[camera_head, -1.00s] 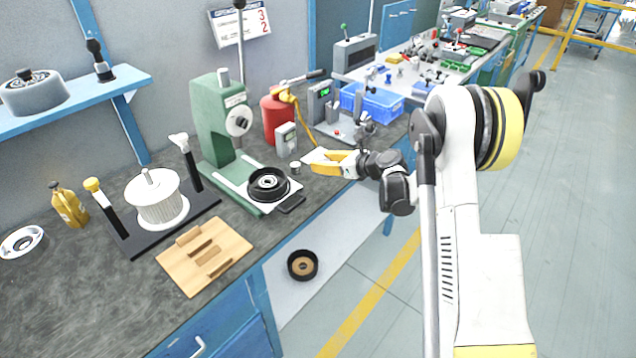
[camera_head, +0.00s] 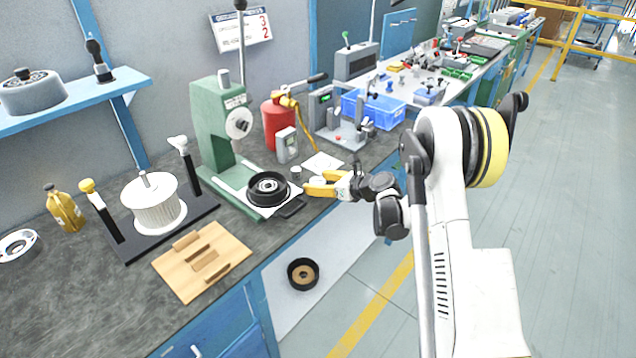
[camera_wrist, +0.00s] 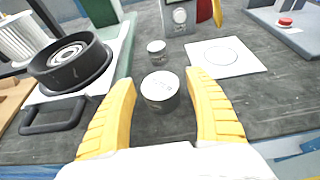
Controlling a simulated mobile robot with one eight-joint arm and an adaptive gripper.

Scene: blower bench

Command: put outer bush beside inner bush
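Two small grey cylindrical bushes stand near each other on the bench in the wrist view. The larger, taken as the outer bush (camera_wrist: 160,88), is between the fingertips of my gripper (camera_wrist: 162,85). Gaps show on both sides, so my gripper is open around it. The smaller, taken as the inner bush (camera_wrist: 156,47), stands just beyond it, apart. In the head view my gripper (camera_head: 312,184) is low over the bench, right of the black pulley. A small grey bush (camera_head: 296,171) shows left of its fingers; the other is hard to make out there.
A black pulley (camera_wrist: 70,62) sits on the green press (camera_head: 222,130) base, left of my gripper. A white card with a circle (camera_wrist: 224,56) lies to the right. A grey box (camera_head: 287,144) stands behind. The bench's front edge is close.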

